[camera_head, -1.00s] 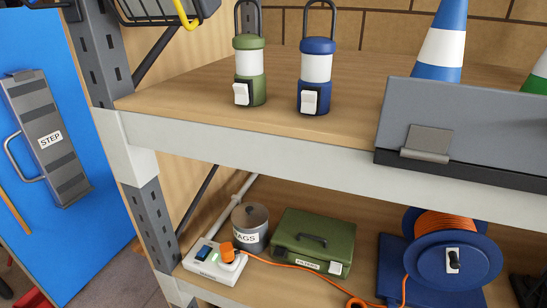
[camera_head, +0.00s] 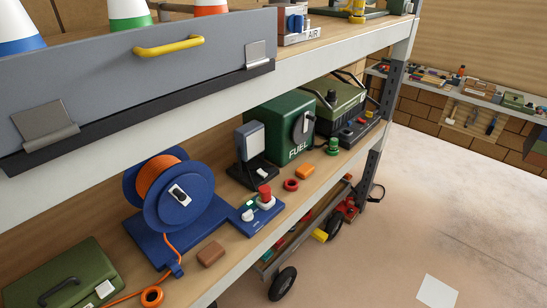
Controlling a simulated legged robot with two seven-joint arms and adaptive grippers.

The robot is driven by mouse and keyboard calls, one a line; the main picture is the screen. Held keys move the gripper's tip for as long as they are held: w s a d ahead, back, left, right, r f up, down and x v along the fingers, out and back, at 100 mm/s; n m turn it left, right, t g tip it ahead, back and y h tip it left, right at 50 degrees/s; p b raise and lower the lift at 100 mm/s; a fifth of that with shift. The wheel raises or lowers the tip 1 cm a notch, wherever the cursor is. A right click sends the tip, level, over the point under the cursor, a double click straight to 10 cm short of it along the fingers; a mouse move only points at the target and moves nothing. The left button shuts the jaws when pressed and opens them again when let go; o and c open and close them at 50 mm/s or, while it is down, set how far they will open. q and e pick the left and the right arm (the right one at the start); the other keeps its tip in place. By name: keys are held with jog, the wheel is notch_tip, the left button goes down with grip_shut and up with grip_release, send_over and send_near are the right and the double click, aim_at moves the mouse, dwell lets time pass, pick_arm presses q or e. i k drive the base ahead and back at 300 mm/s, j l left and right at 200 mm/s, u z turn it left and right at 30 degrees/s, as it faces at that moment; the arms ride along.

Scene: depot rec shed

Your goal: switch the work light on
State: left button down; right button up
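A dark stand-mounted device with a flat pale rectangular head (camera_head: 251,142) stands on the lower shelf, and it looks like the work light. Its head does not look lit; I cannot make out a switch on it. To its left is a blue cable reel (camera_head: 170,195) with orange cable and a black-and-white switch on its hub. Beside the reel is a blue socket plate (camera_head: 248,214) with a red-topped plug (camera_head: 265,194) on it. Neither of my grippers is in view.
A grey drop-front panel (camera_head: 120,80) hangs above. A green case (camera_head: 65,278) is at lower left. Open floor (camera_head: 430,200) lies right.

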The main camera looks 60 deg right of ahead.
aim_at(261, 172)
jog(key=z, duration=1.85)
